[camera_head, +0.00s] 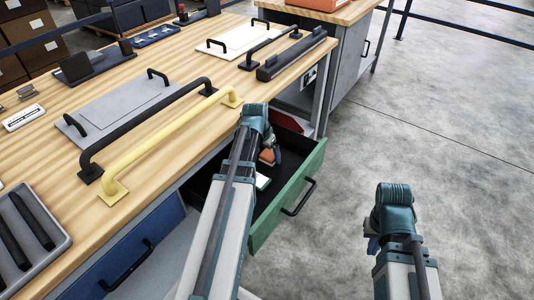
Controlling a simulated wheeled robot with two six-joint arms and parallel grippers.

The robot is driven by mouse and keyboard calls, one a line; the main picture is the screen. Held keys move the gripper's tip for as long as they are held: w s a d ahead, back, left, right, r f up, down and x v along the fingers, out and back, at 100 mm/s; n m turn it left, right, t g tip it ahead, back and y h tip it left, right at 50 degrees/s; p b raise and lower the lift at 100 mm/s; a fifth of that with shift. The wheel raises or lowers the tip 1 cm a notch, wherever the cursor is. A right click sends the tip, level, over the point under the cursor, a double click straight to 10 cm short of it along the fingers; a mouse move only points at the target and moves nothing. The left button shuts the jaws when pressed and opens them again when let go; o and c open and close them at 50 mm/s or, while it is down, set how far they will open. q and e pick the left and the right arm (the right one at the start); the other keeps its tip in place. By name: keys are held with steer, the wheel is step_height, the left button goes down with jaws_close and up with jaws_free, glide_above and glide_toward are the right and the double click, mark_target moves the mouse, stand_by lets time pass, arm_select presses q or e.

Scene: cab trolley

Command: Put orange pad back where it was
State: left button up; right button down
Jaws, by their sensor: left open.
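An orange pad (267,157) shows just beyond the end of my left arm, at the open green drawer (312,172). My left gripper (276,154) is over the drawer, right by the pad, and is open. The arm hides part of the pad and of the fingers, so I cannot tell whether they touch or whether the pad rests on the drawer floor. My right gripper (372,228) is out over the floor, right of the drawer and apart from it. Its fingers are mostly hidden behind its wrist.
A small white and green item (262,181) lies in the drawer. The wooden worktop (170,60) carries a yellow handle bar (165,143), black handle bars, a grey plate (115,105) and a tray (30,240). A closed blue drawer (120,255) is at lower left. The concrete floor (440,130) at right is clear.

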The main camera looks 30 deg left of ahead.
arm_select(q)
steer(key=shift+r, duration=0.15)
steer(key=p+v, duration=1.1)
steer(key=v, duration=0.1)
steer(key=shift+p, duration=0.4)
